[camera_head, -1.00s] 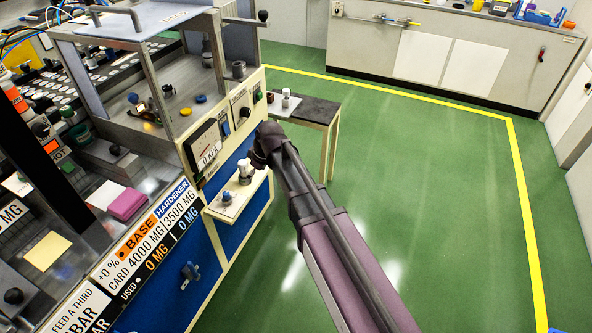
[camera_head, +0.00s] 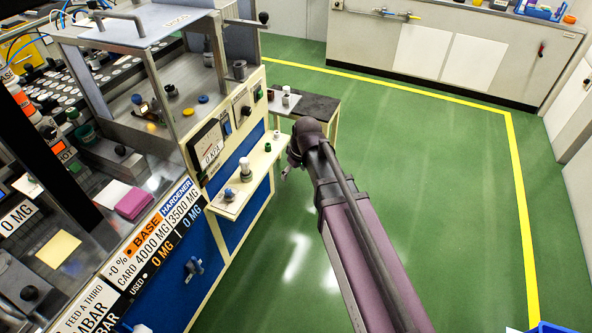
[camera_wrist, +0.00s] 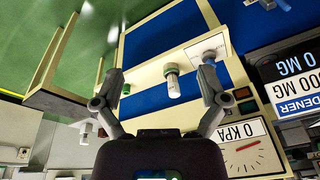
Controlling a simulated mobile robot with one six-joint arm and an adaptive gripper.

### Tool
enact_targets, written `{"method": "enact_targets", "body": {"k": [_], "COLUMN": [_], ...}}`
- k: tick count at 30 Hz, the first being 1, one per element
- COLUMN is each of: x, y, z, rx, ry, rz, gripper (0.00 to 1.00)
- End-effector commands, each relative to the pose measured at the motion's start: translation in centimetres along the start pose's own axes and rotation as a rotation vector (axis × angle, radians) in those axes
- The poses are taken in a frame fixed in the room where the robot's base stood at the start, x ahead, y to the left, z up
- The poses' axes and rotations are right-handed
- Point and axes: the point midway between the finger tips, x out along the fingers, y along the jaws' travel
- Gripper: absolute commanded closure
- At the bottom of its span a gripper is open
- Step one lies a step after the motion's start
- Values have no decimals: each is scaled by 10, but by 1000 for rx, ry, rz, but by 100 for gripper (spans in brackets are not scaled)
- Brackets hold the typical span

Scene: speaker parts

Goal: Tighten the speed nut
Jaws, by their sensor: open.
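I cannot tell for sure which part is the speed nut. A narrow cream shelf (camera_head: 240,188) on the blue machine front carries a blue-topped knob (camera_head: 228,195), a pale upright cylinder (camera_head: 245,170) and a small green part (camera_head: 268,147). The green part (camera_wrist: 126,89) shows beside the left finger, and the blue-topped knob (camera_wrist: 209,56) near the right finger. My gripper (camera_wrist: 162,73) is open and empty. In the head view my arm mostly hides it, just right of the shelf's far end.
A pressure gauge (camera_head: 208,146) is on the panel above the shelf. A small dark-topped table (camera_head: 310,108) with white parts stands behind my arm. A glass-sided chamber (camera_head: 160,80) stands above left. Green floor (camera_head: 450,190) is clear to the right.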

Motion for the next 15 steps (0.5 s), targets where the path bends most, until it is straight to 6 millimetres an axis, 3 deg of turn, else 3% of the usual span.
{"method": "enact_targets", "body": {"k": [15], "x": [-4], "y": [4], "z": [6], "rx": [22], "ry": [-5], "rz": [4], "gripper": [6]}}
